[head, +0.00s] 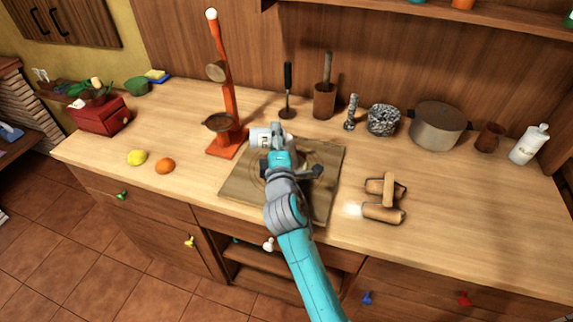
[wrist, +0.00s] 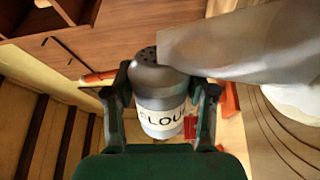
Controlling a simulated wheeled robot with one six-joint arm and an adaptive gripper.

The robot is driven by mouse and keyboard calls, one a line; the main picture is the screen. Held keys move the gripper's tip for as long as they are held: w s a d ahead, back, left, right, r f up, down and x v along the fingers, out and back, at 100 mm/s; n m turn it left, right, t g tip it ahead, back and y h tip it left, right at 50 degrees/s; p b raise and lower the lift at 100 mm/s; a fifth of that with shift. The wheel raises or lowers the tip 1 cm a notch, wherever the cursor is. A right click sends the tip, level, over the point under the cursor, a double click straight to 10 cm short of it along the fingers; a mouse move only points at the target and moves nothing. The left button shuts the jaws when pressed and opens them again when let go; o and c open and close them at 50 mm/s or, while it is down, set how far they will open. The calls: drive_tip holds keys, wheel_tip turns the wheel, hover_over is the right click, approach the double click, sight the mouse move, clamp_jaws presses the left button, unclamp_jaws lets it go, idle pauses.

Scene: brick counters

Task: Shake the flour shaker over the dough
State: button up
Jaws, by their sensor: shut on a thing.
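The flour shaker (head: 259,138) is a white canister with a lettered label and a grey lid with holes, clear in the wrist view (wrist: 160,105). My gripper (head: 276,138) is shut on it, with one finger on each side of its body in the wrist view (wrist: 163,92). The shaker is held over the back left part of the wooden board (head: 240,182); its exact tilt is hard to tell. The dough is mostly hidden behind my gripper in the head view. A pale rounded mass at the right edge of the wrist view (wrist: 298,92) looks like the dough.
An orange stand (head: 227,144) with a pan rises close to the left of the shaker. A lemon (head: 136,157) and an orange (head: 165,166) lie further left. Wooden rollers (head: 384,213) lie right of the board. A pot (head: 437,126) and jars line the back. The right front counter is clear.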

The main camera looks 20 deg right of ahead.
drive_tip(key=shift+f, duration=1.6)
drive_tip(key=shift+r, duration=0.1)
